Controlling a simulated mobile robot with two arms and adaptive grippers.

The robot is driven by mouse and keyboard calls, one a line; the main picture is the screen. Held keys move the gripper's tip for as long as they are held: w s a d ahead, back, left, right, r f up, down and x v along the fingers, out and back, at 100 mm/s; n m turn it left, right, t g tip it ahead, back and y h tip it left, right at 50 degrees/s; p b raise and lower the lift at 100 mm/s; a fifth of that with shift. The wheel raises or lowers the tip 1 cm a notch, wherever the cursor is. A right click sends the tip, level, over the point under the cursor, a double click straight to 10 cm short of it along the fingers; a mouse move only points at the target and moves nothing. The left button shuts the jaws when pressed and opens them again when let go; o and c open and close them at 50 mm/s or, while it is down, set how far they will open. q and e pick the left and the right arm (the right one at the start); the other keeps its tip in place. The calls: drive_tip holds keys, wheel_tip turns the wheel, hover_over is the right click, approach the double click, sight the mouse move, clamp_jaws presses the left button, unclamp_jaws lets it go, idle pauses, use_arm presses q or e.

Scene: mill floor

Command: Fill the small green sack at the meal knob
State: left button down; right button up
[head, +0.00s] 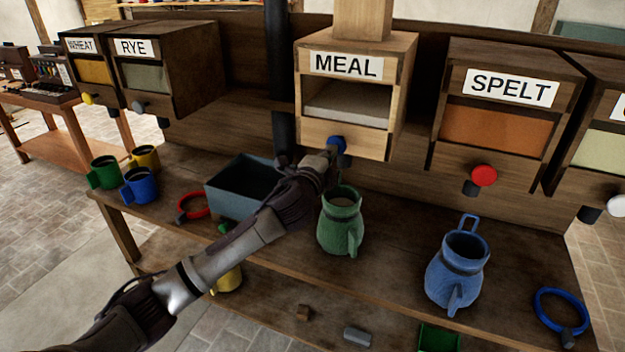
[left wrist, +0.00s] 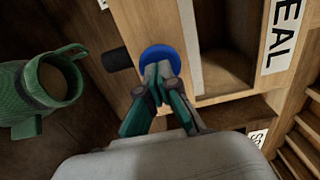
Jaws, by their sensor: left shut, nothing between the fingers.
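The MEAL bin (head: 345,80) has a blue knob (head: 337,144) low on its front, with pale meal behind its window. My left gripper (head: 331,156) is at this knob, its fingers shut with nothing between them; in the left wrist view the fingertips (left wrist: 158,72) touch or nearly touch the blue knob (left wrist: 160,55). The small green sack (head: 341,225) stands upright on the bench below the knob, its mouth open and pale contents visible inside. It also shows in the left wrist view (left wrist: 45,95). My right gripper is not in view.
A blue sack (head: 457,270) stands to the right, near a blue ring (head: 561,312). A grey-blue box (head: 232,202), a red ring (head: 193,207) and several mugs (head: 139,187) are on the left. SPELT (head: 497,130) and RYE (head: 150,75) bins flank the MEAL bin.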

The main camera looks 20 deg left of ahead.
use_arm(q)
drive_tip(key=s+b, duration=0.3)
drive_tip(key=s, duration=0.7)
drive_tip(key=shift+a, duration=0.25)
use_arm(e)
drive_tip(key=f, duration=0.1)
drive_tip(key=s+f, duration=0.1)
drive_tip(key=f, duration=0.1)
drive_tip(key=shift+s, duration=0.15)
use_arm(q)
drive_tip(key=shift+s, duration=0.1)
